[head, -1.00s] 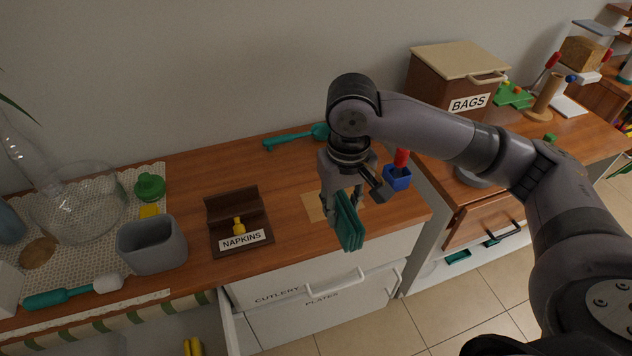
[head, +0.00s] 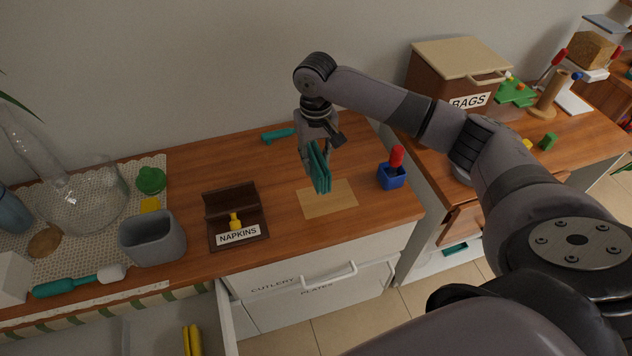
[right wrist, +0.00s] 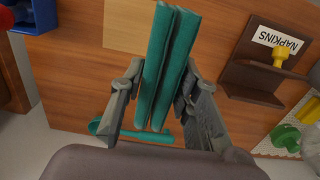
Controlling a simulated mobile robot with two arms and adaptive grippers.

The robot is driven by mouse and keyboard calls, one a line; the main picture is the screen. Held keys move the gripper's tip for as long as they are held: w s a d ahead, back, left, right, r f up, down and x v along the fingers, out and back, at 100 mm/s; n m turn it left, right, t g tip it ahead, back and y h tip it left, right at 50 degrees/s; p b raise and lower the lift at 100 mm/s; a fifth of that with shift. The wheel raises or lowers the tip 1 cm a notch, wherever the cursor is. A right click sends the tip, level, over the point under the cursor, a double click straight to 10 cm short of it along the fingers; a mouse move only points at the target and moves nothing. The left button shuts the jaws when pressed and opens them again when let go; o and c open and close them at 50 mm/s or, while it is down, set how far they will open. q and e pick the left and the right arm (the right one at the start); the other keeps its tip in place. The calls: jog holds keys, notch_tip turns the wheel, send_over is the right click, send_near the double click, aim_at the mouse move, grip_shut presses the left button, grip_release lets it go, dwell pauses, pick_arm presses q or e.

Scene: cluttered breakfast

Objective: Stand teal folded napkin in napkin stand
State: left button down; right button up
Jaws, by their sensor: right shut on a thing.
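The teal folded napkin (head: 321,168) is held upright in my right gripper (head: 312,150), above the counter and to the right of the stand. In the right wrist view the napkin (right wrist: 166,65) sits between the two fingers of the gripper (right wrist: 160,95), which are shut on it. The brown napkin stand (head: 262,212) is on the counter with a "NAPKINS" label on its front. A small yellow object (head: 235,221) is at the stand, behind the label. The stand also shows in the right wrist view (right wrist: 240,75). My left gripper is not in view.
A tan mat (head: 330,199) lies below the gripper. A blue holder (head: 391,177) with a red-topped item stands to its right. A grey cup (head: 152,240) stands left of the stand. A teal utensil (head: 278,134) lies at the back. An open drawer (head: 227,315) juts out below the counter.

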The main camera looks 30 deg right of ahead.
notch_tip(320, 180, down, 10)
jog(key=shift+r+p, duration=0.15)
jog(key=shift+p, duration=0.25)
jog(key=o, duration=1)
jog(key=shift+o, duration=0.2)
